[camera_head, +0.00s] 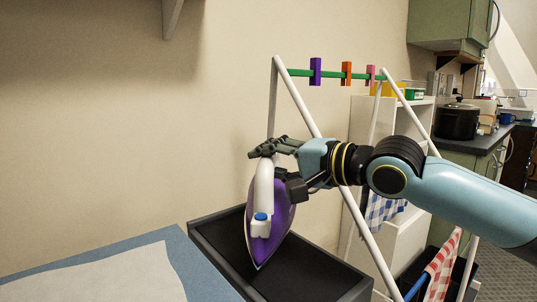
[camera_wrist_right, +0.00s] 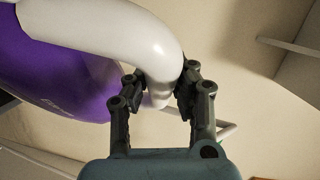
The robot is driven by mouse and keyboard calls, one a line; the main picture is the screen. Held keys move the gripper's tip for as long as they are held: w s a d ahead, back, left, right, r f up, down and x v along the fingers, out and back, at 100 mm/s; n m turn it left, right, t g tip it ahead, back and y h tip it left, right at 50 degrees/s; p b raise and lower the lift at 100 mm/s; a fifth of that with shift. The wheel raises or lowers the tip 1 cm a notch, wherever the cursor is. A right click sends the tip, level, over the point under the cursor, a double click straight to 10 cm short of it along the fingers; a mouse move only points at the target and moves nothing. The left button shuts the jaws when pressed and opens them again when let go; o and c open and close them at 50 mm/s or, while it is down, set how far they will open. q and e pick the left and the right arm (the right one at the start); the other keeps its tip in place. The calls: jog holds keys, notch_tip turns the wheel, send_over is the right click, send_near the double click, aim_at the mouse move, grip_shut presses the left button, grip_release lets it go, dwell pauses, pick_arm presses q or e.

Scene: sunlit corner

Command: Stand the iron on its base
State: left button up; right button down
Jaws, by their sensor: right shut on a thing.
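The iron (camera_head: 283,215) is purple with a white handle and a blue button. In the head view it is held upright, tip pointing down, over the dark tray (camera_head: 327,272). I cannot tell whether the tip touches the tray floor. My right gripper (camera_head: 269,160) is shut on the rear end of the white handle, at the top. In the right wrist view, the fingers of the right gripper (camera_wrist_right: 156,92) clasp the curved white handle (camera_wrist_right: 140,42) from both sides, and the purple body (camera_wrist_right: 55,75) is to the left. My left gripper is not in view.
An ironing board (camera_head: 120,275) with a pale cloth lies left of the tray. A white drying rack (camera_head: 318,125) with coloured pegs stands behind and right, close to my right arm. Checked cloths (camera_head: 442,268) hang on it. A counter with a black pot (camera_head: 456,121) is farther back.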

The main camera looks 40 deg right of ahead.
jog(key=shift+f+b, duration=0.8)
jog(key=shift+f, duration=1.1)
jog(key=c, duration=1.1)
grip_release()
jog(key=shift+f, duration=0.2)
jog(key=shift+c, duration=0.2)
jog(key=shift+r, duration=0.15)
jog(key=shift+s+d+r+p, duration=0.1)
jog(key=shift+s+p, duration=0.2)
jog(key=shift+p, duration=0.15)
jog(key=p+v, duration=1.1)
jog(key=p, duration=0.4)
jog(key=shift+s, duration=0.2)
